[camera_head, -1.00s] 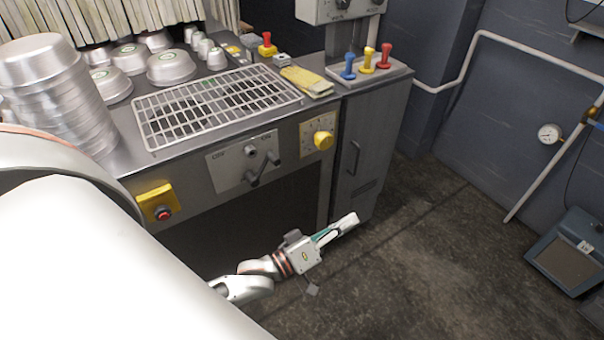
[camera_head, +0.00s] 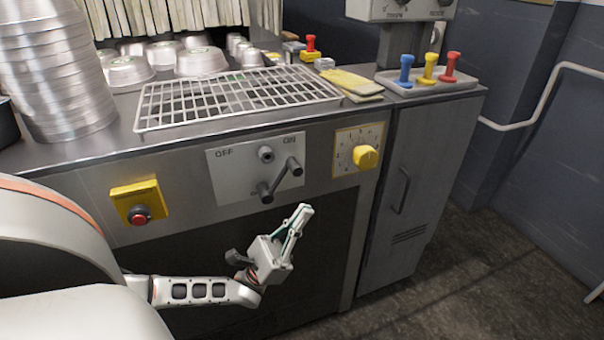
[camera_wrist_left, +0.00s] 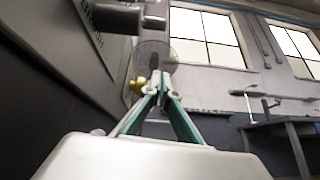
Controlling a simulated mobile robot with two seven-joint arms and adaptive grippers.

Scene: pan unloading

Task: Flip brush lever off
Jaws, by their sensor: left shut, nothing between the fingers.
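The brush lever (camera_head: 280,177) is a dark grey crank on a light panel (camera_head: 228,178) on the machine front, marked OFF at the left and ON at the right. Its upper end points up and right towards ON. My left gripper (camera_head: 304,210) is shut and empty, its fingers pointing up, below and slightly right of the lever in the head view, apart from it in the picture. In the left wrist view, a dark cylinder (camera_wrist_left: 118,18), seemingly part of the lever, lies up and left of the closed fingertips (camera_wrist_left: 160,80). My right gripper is not in view.
A red button on a yellow box (camera_head: 137,203) is left of the panel, and a yellow dial (camera_head: 365,156) is right. A wire rack (camera_head: 235,97), stacked pans (camera_head: 62,75) and yellow cloths (camera_head: 352,84) lie on top. Floor is free at the right.

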